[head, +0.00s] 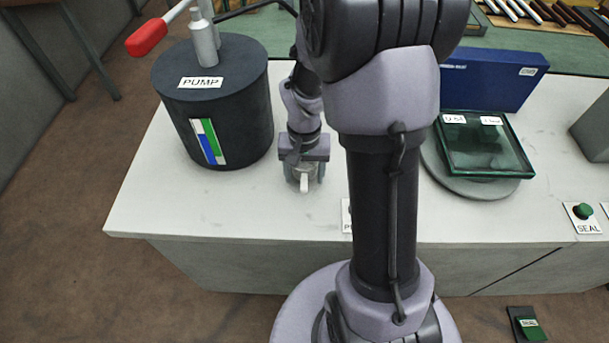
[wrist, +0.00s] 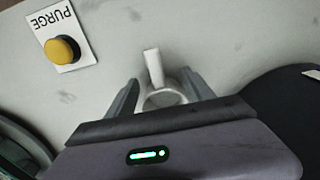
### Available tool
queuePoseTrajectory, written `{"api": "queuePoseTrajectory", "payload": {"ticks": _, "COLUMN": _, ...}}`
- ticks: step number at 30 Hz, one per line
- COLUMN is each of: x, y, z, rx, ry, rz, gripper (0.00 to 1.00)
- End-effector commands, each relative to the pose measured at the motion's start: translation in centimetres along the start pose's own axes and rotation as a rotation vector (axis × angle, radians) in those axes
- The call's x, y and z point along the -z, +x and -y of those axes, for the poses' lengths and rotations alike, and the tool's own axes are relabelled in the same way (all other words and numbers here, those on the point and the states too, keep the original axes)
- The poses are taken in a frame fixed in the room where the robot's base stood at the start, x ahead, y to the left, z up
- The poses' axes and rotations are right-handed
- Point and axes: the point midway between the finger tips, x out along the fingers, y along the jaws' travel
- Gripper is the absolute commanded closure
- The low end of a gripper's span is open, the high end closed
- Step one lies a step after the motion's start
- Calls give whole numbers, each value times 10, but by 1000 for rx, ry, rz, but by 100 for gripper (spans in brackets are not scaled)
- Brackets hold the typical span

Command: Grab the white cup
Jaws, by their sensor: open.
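The white cup (wrist: 153,68) stands on the pale bench top. Its handle sticks out away from my gripper, and its round rim lies partly behind the gripper body in the wrist view. My gripper (wrist: 161,93) is open, with one finger on each side of the cup. I cannot tell whether either finger touches it. In the head view, my gripper (head: 304,173) points down over the cup, and the cup's handle (head: 304,185) shows below it, towards the bench's front edge.
A dark drum labelled PUMP (head: 213,120) stands just left of my gripper. A yellow PURGE button (wrist: 62,49) is on the bench. Right of my arm are a glass slab (head: 480,150) on a round plate, a blue box (head: 490,80) and a green SEAL button (head: 583,211).

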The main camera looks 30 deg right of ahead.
Motion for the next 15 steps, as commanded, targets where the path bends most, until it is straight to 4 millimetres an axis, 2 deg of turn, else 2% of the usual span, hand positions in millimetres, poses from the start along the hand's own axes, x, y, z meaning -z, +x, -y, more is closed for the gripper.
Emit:
{"api": "queuePoseTrajectory", "payload": {"ticks": 3, "x": 0, "y": -3, "z": 0, "rx": 0, "ry": 0, "rz": -1, "gripper": 41}}
{"api": "queuePoseTrajectory", "payload": {"ticks": 12, "x": 0, "y": -3, "z": 0, "rx": 0, "ry": -1, "rz": -1, "gripper": 100}}
{"api": "queuePoseTrajectory", "payload": {"ticks": 15, "x": 0, "y": -3, "z": 0, "rx": 0, "ry": -1, "rz": -1, "gripper": 100}}
